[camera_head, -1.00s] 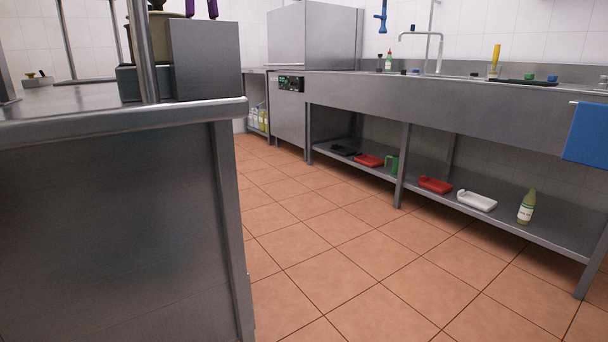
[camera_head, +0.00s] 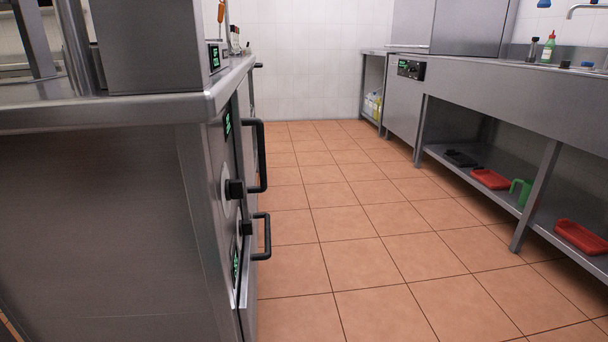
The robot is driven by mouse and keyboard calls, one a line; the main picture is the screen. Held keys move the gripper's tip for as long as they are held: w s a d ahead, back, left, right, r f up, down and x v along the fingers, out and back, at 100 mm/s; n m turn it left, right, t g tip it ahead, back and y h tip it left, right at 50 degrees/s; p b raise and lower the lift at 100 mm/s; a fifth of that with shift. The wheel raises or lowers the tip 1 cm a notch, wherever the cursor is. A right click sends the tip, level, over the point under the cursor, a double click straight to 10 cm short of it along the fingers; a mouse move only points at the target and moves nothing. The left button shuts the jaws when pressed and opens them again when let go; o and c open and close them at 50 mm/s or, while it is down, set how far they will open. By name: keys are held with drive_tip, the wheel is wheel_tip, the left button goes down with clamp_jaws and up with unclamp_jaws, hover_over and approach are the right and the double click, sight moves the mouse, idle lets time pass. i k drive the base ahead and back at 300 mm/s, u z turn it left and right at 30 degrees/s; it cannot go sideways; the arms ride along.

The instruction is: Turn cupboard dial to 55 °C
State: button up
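A steel cupboard front (camera_head: 213,240) stands at the left, seen at a steep angle below the counter. It carries two black dials, an upper dial (camera_head: 234,189) and a lower dial (camera_head: 246,229). Small green-lit displays sit near them, an upper display (camera_head: 227,125) and a lower display (camera_head: 236,264); their digits are too small to read. A black upper handle (camera_head: 262,155) and a black lower handle (camera_head: 266,236) stick out from the front. I cannot tell which dial is the cupboard dial. My gripper is not in view.
The counter's corner (camera_head: 212,104) juts out at the left. A tiled floor aisle (camera_head: 345,220) is clear. On the right, a steel sink bench (camera_head: 500,105) has a lower shelf with red trays (camera_head: 490,179) and a green jug (camera_head: 521,192).

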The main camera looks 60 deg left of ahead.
sight(234, 188)
drive_tip(key=i, duration=1.45)
drive_tip(key=u, duration=3.2)
